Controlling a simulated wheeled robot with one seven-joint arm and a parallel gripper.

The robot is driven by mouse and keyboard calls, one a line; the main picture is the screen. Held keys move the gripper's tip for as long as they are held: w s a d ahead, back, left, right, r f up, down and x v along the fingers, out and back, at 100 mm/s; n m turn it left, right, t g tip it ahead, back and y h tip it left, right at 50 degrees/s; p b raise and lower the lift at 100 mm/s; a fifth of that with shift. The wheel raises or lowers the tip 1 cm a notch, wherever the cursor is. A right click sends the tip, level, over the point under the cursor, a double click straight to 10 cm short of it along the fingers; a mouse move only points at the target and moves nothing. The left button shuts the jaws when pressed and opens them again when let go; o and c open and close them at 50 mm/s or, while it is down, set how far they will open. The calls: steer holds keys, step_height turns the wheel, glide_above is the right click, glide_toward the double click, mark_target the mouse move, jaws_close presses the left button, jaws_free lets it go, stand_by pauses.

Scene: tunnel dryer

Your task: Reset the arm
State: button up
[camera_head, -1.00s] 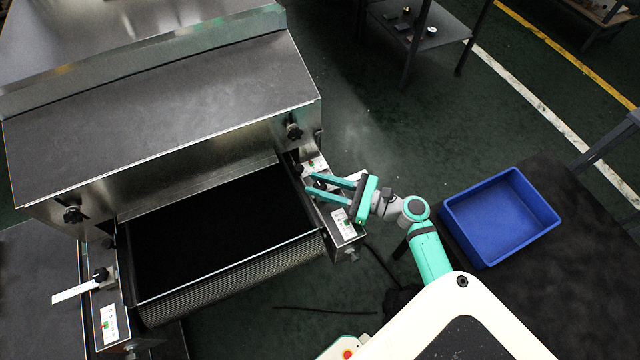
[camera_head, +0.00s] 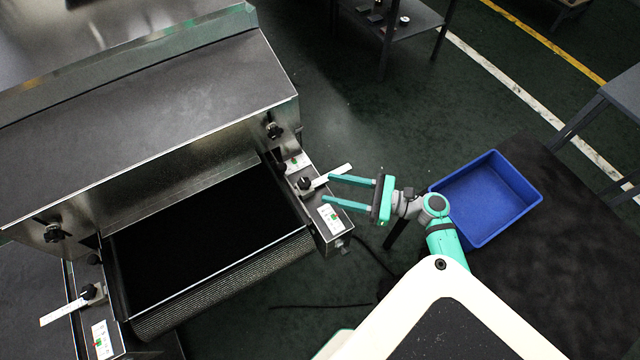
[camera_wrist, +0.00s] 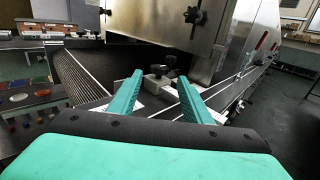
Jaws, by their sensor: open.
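My gripper (camera_head: 350,191) is teal, open and empty. In the head view it points left at the near right corner of the metal tunnel dryer (camera_head: 150,110), with its fingers beside a white lever on a black knob (camera_head: 304,184). Whether a finger touches the lever I cannot tell. In the wrist view the two fingers (camera_wrist: 160,98) are spread apart, with the dark knobs (camera_wrist: 157,74) and the side panel beyond and between them.
The black conveyor belt (camera_head: 200,235) leads into the dryer. A second white lever (camera_head: 68,310) is on its left side. An empty blue bin (camera_head: 490,200) sits on a dark table (camera_head: 560,260) at right. A grey table (camera_head: 400,18) stands at the back.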

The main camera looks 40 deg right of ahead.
steer(key=shift+v, duration=0.95)
